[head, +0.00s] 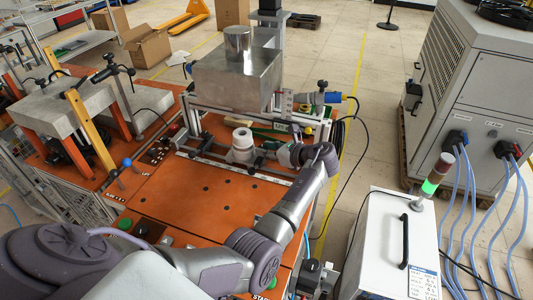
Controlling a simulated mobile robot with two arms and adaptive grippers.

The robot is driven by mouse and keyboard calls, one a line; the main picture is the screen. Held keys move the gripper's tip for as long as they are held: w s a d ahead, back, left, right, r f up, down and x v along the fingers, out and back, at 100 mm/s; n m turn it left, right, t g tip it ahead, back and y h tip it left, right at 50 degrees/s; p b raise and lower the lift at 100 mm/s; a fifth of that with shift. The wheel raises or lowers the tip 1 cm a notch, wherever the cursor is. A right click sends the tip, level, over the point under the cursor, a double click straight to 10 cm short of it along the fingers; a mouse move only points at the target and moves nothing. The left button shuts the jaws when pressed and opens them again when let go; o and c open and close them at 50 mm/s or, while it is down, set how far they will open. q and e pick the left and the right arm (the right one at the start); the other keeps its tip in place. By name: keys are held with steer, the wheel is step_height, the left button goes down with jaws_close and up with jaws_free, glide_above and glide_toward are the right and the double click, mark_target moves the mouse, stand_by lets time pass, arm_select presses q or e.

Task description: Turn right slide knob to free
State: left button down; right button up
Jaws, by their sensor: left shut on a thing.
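My left arm reaches across the orange bench, and its left gripper (281,153) is at the right side of the slide fixture, below the metal box. The gripper is shut on a small part there, at the place of the right slide knob. The fingers and wrist hide most of that knob, so its setting cannot be read. A white ring-shaped part (242,146) stands on the fixture just left of the gripper, apart from it. My right gripper is not in view.
A shiny metal box (238,80) with a cylinder on top stands behind the fixture. The orange bench top (190,205) is mostly clear in front. A white cabinet (385,240) with a black handle and a signal light (437,173) stands to the right.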

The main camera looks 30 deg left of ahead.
arm_select(q)
steer(key=shift+w+f+n+g+b, duration=0.1)
steer(key=shift+n+g+b, duration=0.45)
steer(key=shift+n+g, duration=0.2)
steer(key=c, duration=0.9)
jaws_free()
steer(key=shift+a, duration=0.1)
steer(key=shift+o, duration=0.2)
steer(key=v, duration=1.2)
